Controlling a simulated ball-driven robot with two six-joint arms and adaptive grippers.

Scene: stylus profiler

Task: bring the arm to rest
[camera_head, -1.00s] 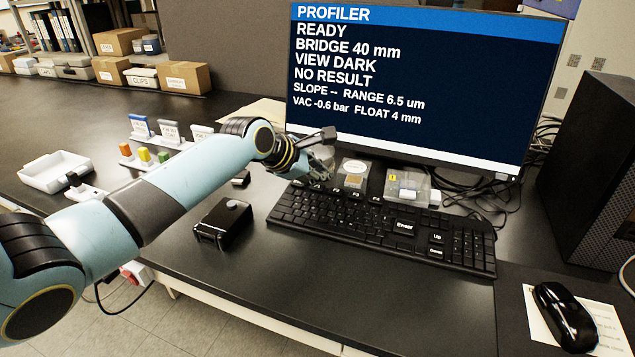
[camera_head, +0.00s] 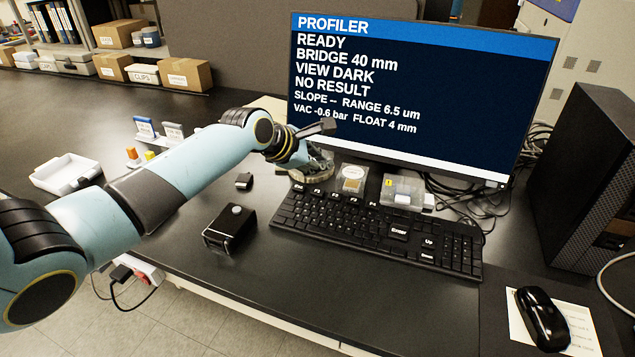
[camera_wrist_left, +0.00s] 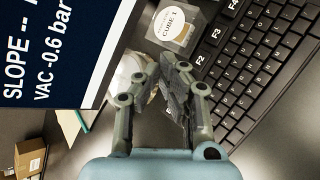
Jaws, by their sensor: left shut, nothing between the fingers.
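My left arm (camera_head: 190,165) reaches in from the left over the bench, and its gripper (camera_head: 318,165) is in front of the lower left part of the monitor, above the back left end of the keyboard. In the left wrist view the gripper (camera_wrist_left: 178,105) has its fingers together with nothing between them. A small clear box labelled CUBE 1 (camera_wrist_left: 176,22) shows beyond the fingers. A round pale dish (camera_head: 310,172) is partly hidden behind the gripper. My right gripper is not in view.
The monitor (camera_head: 420,90) reads READY and VIEW DARK. The keyboard (camera_head: 380,228), a black box with a knob (camera_head: 230,230), a clear box (camera_head: 402,190) and a mouse (camera_head: 542,318) occupy the bench. A white tray (camera_head: 66,178) lies at left.

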